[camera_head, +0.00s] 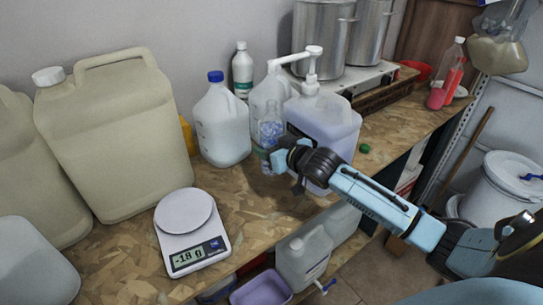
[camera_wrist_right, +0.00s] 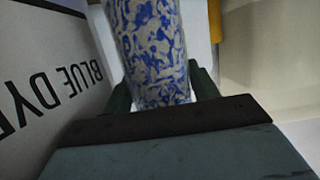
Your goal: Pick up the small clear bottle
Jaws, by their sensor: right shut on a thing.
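In the right wrist view the bottle (camera_wrist_right: 152,45) shows a mottled blue and white surface between the two fingers of my right gripper (camera_wrist_right: 163,90). My left gripper is not in view.
A pump jug (camera_head: 335,117) stands close right of the bottle, and a blue-capped jug (camera_head: 221,127) close left. A scale (camera_head: 190,228) reading -18 g and a large beige canister (camera_head: 120,140) are farther left. Steel pots (camera_head: 322,38) stand behind. A green cap (camera_head: 364,148) lies right.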

